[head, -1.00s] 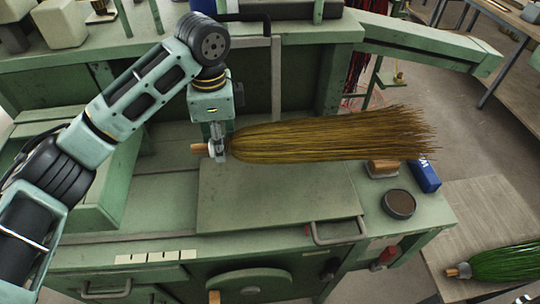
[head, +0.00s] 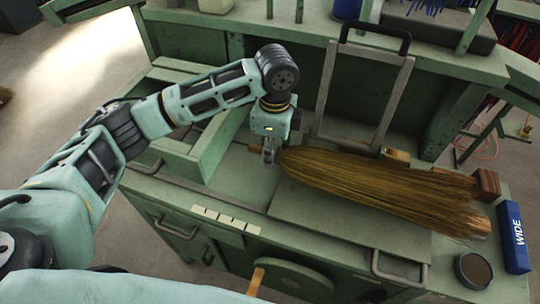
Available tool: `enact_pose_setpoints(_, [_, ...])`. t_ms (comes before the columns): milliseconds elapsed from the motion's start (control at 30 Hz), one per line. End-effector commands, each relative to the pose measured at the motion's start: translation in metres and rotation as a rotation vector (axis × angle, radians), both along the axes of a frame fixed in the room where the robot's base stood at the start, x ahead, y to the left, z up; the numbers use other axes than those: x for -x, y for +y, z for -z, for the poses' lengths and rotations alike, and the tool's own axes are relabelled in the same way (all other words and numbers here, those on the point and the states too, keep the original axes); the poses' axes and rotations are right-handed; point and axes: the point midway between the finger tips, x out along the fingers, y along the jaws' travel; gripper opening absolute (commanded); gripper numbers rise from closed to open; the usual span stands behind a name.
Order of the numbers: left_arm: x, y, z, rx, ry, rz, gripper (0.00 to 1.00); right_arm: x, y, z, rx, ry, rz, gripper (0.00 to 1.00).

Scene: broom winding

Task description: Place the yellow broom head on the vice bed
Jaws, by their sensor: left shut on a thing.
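The yellow broom head (head: 370,182) is a long bundle of straw bristles, its neck at the left and its bristles fanning out to the lower right. My left gripper (head: 268,152) is shut on its neck, with the short wooden end (head: 255,148) sticking out to the left. The broom head lies over the vice bed (head: 320,220), a flat green plate on the bench; I cannot tell if all of it touches the plate. The bristles hide the plate's far part. My right gripper is not in view.
Near the bristle tips are a wooden block (head: 487,184), a blue box (head: 513,237) and a round dark tin (head: 473,270). A metal frame with a black handle (head: 375,37) stands behind. An open green tray (head: 195,140) lies to the left.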

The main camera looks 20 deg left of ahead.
Motion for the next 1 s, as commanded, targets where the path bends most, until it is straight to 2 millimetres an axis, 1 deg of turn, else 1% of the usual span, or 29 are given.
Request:
enact_pose_setpoints(33, [0.001,0.004,0.001,0.002,0.0,0.001,0.03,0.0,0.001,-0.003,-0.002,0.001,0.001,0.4])
enact_pose_setpoints(167, [0.003,0.007,0.008,0.002,0.001,0.003,0.03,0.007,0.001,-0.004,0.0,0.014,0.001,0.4])
enact_pose_setpoints(300, [0.003,0.007,0.028,0.002,0.002,0.002,0.03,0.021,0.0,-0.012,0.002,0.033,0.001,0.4])
enact_pose_setpoints(400, [0.003,0.007,0.04,0.002,0.0,0.002,0.03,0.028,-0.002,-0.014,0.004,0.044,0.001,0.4])
enact_pose_setpoints(500, [0.002,0.007,0.044,0.002,-0.002,0.003,0.03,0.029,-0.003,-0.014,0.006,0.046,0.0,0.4])
enact_pose_setpoints(633, [0.002,0.007,0.045,0.001,-0.002,0.003,0.03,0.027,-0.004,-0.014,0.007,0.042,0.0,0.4])
enact_pose_setpoints(667, [0.003,0.008,0.046,-0.001,0.0,0.003,0.4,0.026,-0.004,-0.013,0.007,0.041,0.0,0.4])
enact_pose_setpoints(867, [0.003,0.008,0.046,-0.001,0.0,0.003,0.58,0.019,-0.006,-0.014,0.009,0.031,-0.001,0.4])
enact_pose_setpoints(1000, [0.003,0.007,0.045,0.0,-0.001,0.002,0.58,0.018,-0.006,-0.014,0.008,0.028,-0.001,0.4])
